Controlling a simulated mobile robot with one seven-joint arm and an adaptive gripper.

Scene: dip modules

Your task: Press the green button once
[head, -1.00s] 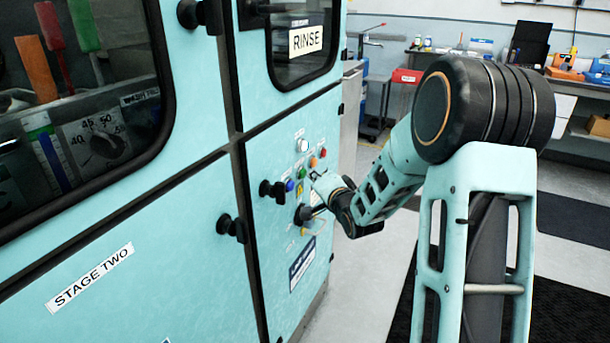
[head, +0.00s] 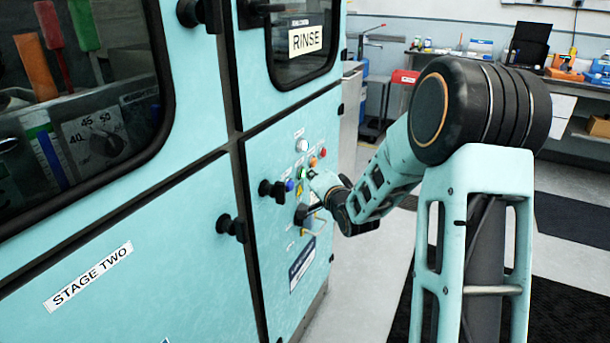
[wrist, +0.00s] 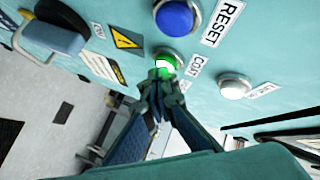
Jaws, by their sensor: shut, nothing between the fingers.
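The green button (wrist: 167,60) is on the teal panel in the wrist view, in a silver ring beside a label that seems to read COAT. Its green face looks bright. My gripper (wrist: 160,76) is shut and empty, its tips over the lower edge of the button. They look to be at or very near its face; I cannot tell for sure whether they touch. In the head view my gripper (head: 309,177) is at the panel, and the green button is mostly hidden behind it.
A blue button (wrist: 176,18) labelled RESET and a white button (wrist: 233,86) sit close by on the panel. A black handle (wrist: 60,15) sticks out near a yellow warning sign (wrist: 127,41). In the head view, orange and red buttons (head: 322,152) are beside my gripper.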

